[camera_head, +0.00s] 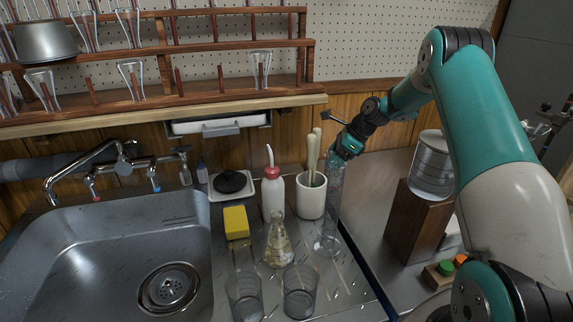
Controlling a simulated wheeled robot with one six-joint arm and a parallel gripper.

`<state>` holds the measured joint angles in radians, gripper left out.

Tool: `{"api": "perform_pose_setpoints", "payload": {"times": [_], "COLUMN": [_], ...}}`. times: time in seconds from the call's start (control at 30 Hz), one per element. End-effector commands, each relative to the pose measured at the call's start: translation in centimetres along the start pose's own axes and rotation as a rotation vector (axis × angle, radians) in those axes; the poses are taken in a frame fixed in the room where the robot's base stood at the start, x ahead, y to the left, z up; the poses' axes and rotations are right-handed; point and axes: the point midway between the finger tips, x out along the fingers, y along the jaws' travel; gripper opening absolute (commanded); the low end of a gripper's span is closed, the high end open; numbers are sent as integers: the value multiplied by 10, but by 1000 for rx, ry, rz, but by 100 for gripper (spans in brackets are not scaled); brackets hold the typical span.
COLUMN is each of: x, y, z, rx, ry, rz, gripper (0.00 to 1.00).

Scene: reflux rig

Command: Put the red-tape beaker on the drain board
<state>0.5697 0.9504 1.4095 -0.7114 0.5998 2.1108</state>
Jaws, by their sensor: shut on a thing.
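My gripper (342,158) is at the back of the counter, right of the white crock, shut on the upper part of a tall clear glass cylinder (333,205). The cylinder looks upright, with its foot at or just above the steel; I cannot tell which. Two clear beakers stand at the front of the steel drain board (348,285), a left one (243,296) and a right one (299,292). I cannot make out red tape on either, so I cannot tell which is the red-tape beaker.
A conical flask (278,247), yellow sponge (236,222), red-capped wash bottle (272,195) and white crock (311,197) crowd the board. The sink (110,255) lies left. A wooden glassware rack (230,97) hangs above.

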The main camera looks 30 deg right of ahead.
Motion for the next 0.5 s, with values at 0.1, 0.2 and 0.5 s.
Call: {"api": "perform_pose_setpoints", "payload": {"times": [0.1,0.2,0.5], "x": [18,30,46], "y": [0,0,0], "z": [29,48,71], "rx": [-6,-4,0], "ry": [-1,0,0], "rz": [1,2,0], "gripper": [23,23,23]}}
